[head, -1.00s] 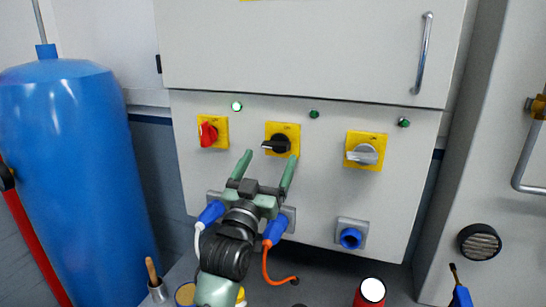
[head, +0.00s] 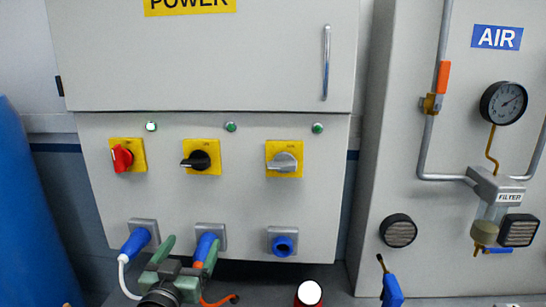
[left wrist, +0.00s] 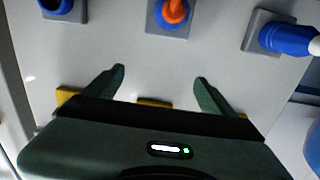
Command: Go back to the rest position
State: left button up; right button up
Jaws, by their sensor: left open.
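My left gripper (head: 188,249) is low in the head view, open and empty. Its fingers stand apart in front of the cabinet's lower edge, between the two blue plugs in the picture. In the left wrist view the open fingers (left wrist: 160,77) hold only bare grey panel between them. Above them are a blue plug with an orange cable (left wrist: 174,10) and another blue plug (left wrist: 285,39) in sockets. My right gripper is not in view.
The power cabinet (head: 240,220) carries a red switch (head: 122,158), a black switch (head: 197,160) and a grey switch (head: 284,162). An empty blue socket (head: 283,244) is to the right. A blue tank (head: 20,210) stands left; an air panel with a gauge (head: 503,103) stands right.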

pick_arm(q)
jog(key=s+f+g, duration=0.8)
jog(key=s+f, duration=0.8)
jog(key=f, duration=0.4)
jog(key=s+f+m+g, duration=0.1)
jog(key=s+f+g, duration=0.25)
jog(key=s, duration=0.55)
jog(key=s+f+g, duration=0.3)
jog(key=s+f, duration=0.1)
jog(key=s, duration=0.5)
notch_tip(320, 180, down, 25)
jog(key=g, duration=0.2)
jog(key=s+a+f, duration=0.1)
jog(key=s+f, duration=0.8)
jog(key=s+a+f+y, duration=0.1)
jog(key=s+a+f, duration=0.1)
jog(key=s+f, duration=0.6)
jog(key=shift+s+a+f+m+g, duration=0.25)
jog(key=shift+s+f+m+g, duration=0.05)
jog(key=shift+s+f+g, duration=0.05)
